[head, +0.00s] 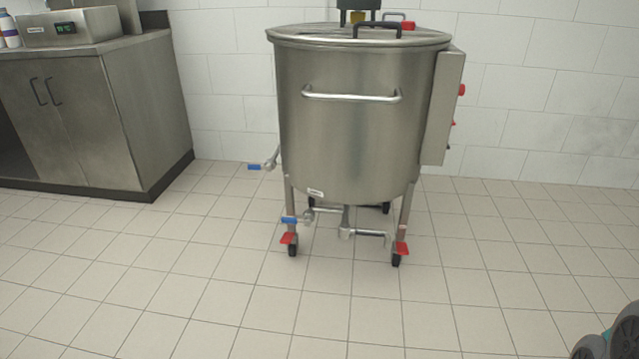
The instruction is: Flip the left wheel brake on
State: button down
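The left wheel brake (288,238) is a red pedal above the black front-left caster (292,250) of a large steel vat (350,130). It looks roughly level, but it is too small to tell whether it is on or off. A second red brake (402,248) sits at the front-right caster (396,260). A blue-handled valve (290,219) is just above the left brake. My gripper is not in view.
Another blue-handled valve (254,167) sticks out on the vat's left side. A control box (443,108) is on its right side. A steel cabinet (90,120) stands at the left. The tiled floor (200,300) in front is clear.

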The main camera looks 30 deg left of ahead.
aim_at(288, 238)
jog(key=j+u, duration=0.1)
jog(key=j, duration=2.15)
jog(key=k, duration=0.05)
